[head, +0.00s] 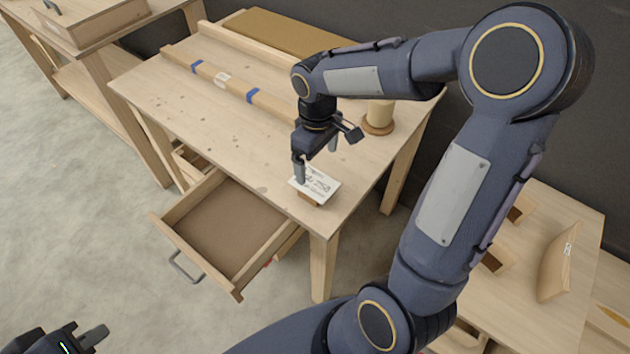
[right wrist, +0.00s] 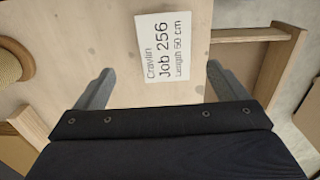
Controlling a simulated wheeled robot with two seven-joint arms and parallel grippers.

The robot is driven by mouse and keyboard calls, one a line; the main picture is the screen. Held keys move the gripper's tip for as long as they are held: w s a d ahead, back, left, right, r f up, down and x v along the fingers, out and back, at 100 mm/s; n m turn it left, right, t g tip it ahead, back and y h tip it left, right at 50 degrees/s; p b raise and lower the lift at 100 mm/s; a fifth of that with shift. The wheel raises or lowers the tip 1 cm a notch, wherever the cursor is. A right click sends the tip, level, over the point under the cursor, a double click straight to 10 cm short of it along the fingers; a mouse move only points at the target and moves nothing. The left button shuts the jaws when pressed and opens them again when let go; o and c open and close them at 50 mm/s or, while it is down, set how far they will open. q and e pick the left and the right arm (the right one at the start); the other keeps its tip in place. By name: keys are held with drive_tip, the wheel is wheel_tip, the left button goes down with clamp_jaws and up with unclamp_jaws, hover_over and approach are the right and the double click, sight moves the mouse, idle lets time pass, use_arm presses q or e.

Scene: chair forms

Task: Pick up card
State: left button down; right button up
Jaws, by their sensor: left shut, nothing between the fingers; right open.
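The card (head: 317,184) is a small white sheet with dark writing near the front right corner of the wooden table (head: 200,108). It seems to rest on a small wooden piece (head: 309,200) below it. In the right wrist view the card (right wrist: 165,46) reads "Cravlin Job 256 Length 50 cm". My right gripper (head: 316,160) is over the card, fingers pointing down. In the right wrist view its open fingers (right wrist: 155,88) stand either side of the card's near part, apart from it. My left gripper (head: 85,338) is shut and empty at the bottom left, far from the table.
An open, empty-looking drawer (head: 222,220) juts from the table's front. A spool (head: 379,115) stands behind my right gripper. A long wooden bar with blue tape (head: 222,80) lies across the table. A second table (head: 545,210) with wooden pieces stands at right.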

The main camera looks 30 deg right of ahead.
sight(314, 183)
drive_tip(key=f, duration=0.4)
drive_tip(key=shift+a+f, duration=0.35)
drive_tip(key=shift+f, duration=0.55)
drive_tip(key=c, duration=1)
drive_tip(key=shift+r, duration=0.1)
drive_tip(key=shift+c, duration=0.2)
